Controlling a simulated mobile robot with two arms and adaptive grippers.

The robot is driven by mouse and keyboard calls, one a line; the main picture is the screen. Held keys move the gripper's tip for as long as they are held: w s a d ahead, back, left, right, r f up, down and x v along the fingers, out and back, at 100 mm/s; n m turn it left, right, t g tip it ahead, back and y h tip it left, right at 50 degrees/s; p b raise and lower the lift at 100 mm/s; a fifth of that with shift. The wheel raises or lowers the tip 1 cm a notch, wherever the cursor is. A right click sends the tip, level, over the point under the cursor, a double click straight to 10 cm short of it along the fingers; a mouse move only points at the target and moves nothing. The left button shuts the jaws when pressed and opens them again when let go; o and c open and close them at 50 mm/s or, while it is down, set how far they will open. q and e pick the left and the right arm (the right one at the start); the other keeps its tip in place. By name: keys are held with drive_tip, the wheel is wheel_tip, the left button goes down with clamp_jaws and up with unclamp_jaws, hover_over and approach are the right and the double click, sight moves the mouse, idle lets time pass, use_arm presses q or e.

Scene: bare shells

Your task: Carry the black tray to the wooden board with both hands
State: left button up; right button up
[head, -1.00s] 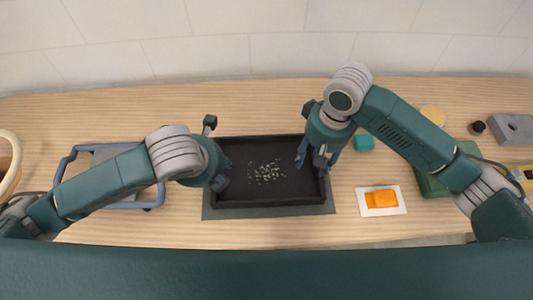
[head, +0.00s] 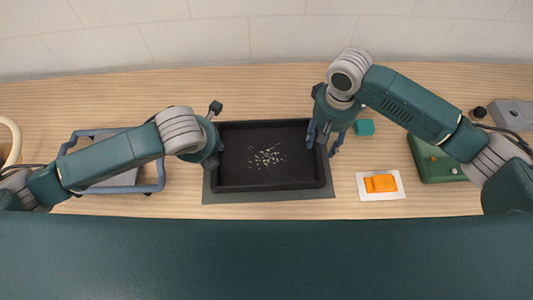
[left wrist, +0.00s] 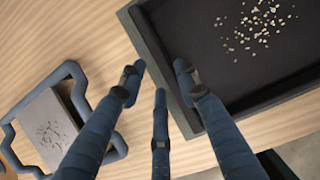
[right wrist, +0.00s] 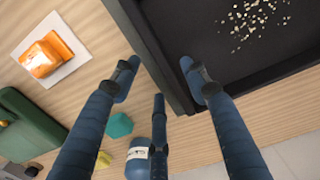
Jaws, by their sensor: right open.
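The black tray (head: 235,184) is rectangular with raised walls and holds small pale bits. It rests on a dark grey mat (head: 270,197). My left gripper (head: 213,150) is at the tray's left wall. In the left wrist view (left wrist: 160,82) its fingers are spread, one outside the wall and one over the rim. My right gripper (head: 324,143) is at the right wall. In the right wrist view (right wrist: 160,82) its fingers are spread likewise across that wall. Neither visibly clamps the tray. I cannot make out a separate wooden board on the wood-grain table.
A blue-framed carrier (head: 157,165) stands left of the tray. To the right are an orange block (head: 381,183) on a white card (head: 364,194), a teal block (head: 364,128) and a green box (head: 440,172). The table behind the tray is clear.

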sight(320, 149)
use_arm(q)
drive_tip(key=x, duration=0.5)
drive_tip(key=shift+w+f, duration=0.1)
drive_tip(key=shift+f, duration=0.05)
use_arm(e)
wheel_tip(320, 149, down, 5)
drive_tip(key=shift+f, duration=0.2)
use_arm(q)
drive_tip(key=shift+c, duration=0.5)
use_arm(e)
drive_tip(key=shift+c, duration=0.6)
use_arm(q)
clamp_jaws()
use_arm(e)
drive_tip(key=c, duration=0.8)
clamp_jaws()
drive_tip(key=shift+w, duration=0.1)
drive_tip(key=shift+r, duration=0.1)
